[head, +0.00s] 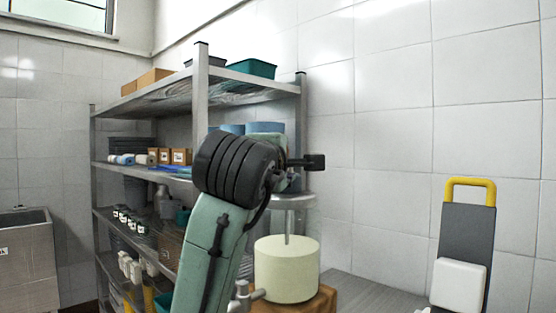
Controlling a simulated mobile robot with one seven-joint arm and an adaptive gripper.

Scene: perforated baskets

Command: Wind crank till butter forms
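A cream cylindrical vessel (287,274), which looks like the churn, stands upright on a wooden block (318,303). A metal rod (290,226) rises from its top to a round metal plate (294,201). A metal tap (242,295) sticks out at its lower left. My green arm with a black ribbed joint stands in front of it. Dark parts at the arm's far end, around my gripper (298,163), sit above the plate. I cannot tell fingers from crank there, nor whether they touch. The inside of the vessel is hidden, so no butter shows.
A metal shelf rack (201,90) with boxes, baskets and bottles stands close behind my arm on the left. A grey panel with a yellow handle (470,190) stands at the right. A metal bin (28,262) is at far left. A grey surface (375,295) lies right of the vessel.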

